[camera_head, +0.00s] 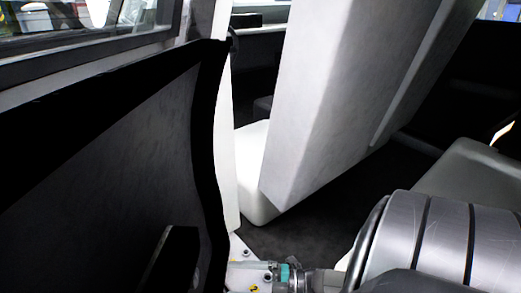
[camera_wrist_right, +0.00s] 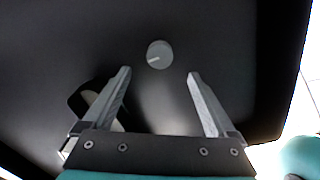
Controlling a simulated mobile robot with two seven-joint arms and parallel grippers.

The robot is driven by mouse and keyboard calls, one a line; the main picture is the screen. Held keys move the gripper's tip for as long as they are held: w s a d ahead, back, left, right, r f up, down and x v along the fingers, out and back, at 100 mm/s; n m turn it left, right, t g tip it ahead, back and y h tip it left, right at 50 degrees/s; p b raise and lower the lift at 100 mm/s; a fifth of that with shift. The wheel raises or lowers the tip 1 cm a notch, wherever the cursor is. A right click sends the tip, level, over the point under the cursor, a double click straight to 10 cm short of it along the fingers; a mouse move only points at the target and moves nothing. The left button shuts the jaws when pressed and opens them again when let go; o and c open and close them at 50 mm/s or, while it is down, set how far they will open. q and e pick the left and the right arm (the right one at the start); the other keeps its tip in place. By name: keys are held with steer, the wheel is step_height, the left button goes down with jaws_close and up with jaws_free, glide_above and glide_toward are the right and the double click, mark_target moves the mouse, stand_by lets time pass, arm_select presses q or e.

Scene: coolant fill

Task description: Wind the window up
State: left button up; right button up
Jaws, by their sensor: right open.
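A dark door panel (camera_head: 110,160) fills the left of the head view, with a window opening (camera_head: 85,20) above it. I cannot tell where the glass stands. In the right wrist view a round grey knob (camera_wrist_right: 159,54) with a pale line mark sits on the dark panel (camera_wrist_right: 235,60). My right gripper (camera_wrist_right: 158,74) is open and empty. Its fingertips point at the panel, one on each side below the knob, apart from it in the picture. In the head view my right wrist (camera_head: 285,277) shows at the bottom, and its fingers are hidden. My left gripper is not in view.
A dark recess with a pale inside (camera_wrist_right: 90,98) lies behind the left finger in the wrist view. In the head view a black handle-like part (camera_head: 172,258) stands out at the panel's bottom. A large pale seat (camera_head: 320,90) stands right of the door, with dark floor (camera_head: 330,215) beside it.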

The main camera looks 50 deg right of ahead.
steer(key=shift+v, duration=2.75)
